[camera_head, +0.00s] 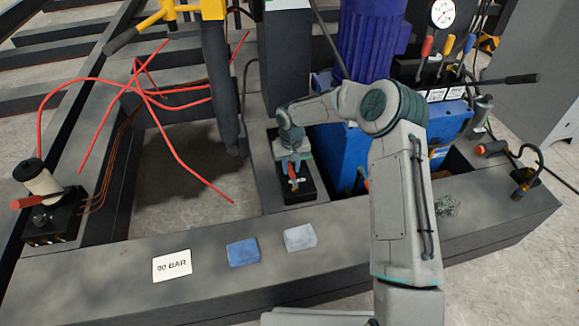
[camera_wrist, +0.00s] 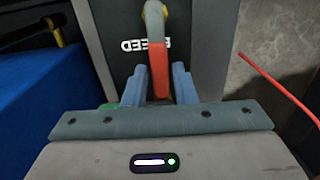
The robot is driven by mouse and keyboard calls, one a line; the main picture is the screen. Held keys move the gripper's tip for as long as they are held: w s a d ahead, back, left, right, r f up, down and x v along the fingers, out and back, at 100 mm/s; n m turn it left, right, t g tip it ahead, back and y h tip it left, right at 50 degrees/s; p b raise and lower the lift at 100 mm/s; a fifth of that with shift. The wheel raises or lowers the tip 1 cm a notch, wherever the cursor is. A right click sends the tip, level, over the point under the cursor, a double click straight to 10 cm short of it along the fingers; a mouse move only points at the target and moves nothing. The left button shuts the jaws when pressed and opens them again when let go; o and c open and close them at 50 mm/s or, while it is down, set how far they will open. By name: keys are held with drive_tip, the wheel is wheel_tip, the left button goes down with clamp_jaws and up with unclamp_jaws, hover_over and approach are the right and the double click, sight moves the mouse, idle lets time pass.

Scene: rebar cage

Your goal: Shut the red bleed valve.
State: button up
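The red bleed valve handle (camera_wrist: 159,68) is a red grip on a bent grey lever, over a black block (camera_wrist: 120,35) lettered in white, partly hidden behind the lever. In the head view, the red handle (camera_head: 293,184) shows at my gripper, over the black block (camera_head: 299,191). My gripper (camera_wrist: 159,85) has its two blue-grey fingers on either side of the red grip, with narrow gaps showing beside it. It looks open around the grip. In the head view my gripper (camera_head: 291,167) points down, and its fingers are small and partly hidden.
A blue tank (camera_head: 340,150) with a blue motor (camera_head: 370,40) stands right of the block. Red hoses (camera_head: 170,135) hang at left. A "90 BAR" card (camera_head: 172,265), a blue cloth (camera_head: 243,253) and a pale cloth (camera_head: 300,237) lie on the front beam. Levers and a gauge (camera_head: 443,13) are behind.

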clamp_jaws()
drive_tip(key=shift+a, duration=0.15)
drive_tip(key=shift+d+r+m+p, duration=0.1)
drive_tip(key=shift+d+m+p, duration=0.45)
drive_tip(key=shift+m, duration=0.65)
drive_tip(key=d+m, duration=0.2)
drive_tip(key=m, duration=0.1)
drive_tip(key=shift+m+p, duration=0.3)
drive_tip(key=shift+p, duration=0.05)
drive_tip(key=d+m, duration=0.1)
drive_tip(key=m, duration=0.1)
drive_tip(key=s+d+m+p, duration=0.1)
drive_tip(key=m, duration=0.1)
drive_tip(key=shift+m, duration=0.3)
drive_tip(key=m, duration=0.1)
drive_tip(key=s+d+m+p, duration=0.1)
drive_tip(key=m+p, duration=0.1)
drive_tip(key=m, duration=0.1)
drive_tip(key=shift+s+d, duration=0.25)
drive_tip(key=shift+s, duration=0.1)
drive_tip(key=shift+s+d+m+p, duration=0.15)
drive_tip(key=shift+s+m+p, duration=0.2)
drive_tip(key=shift+m, duration=0.5)
drive_tip(key=shift+s+d+m+p, duration=0.15)
drive_tip(key=shift+s+m+p, duration=0.15)
drive_tip(key=shift+m, duration=0.55)
drive_tip(key=shift+s+f, duration=0.1)
drive_tip(key=shift+f, duration=0.1)
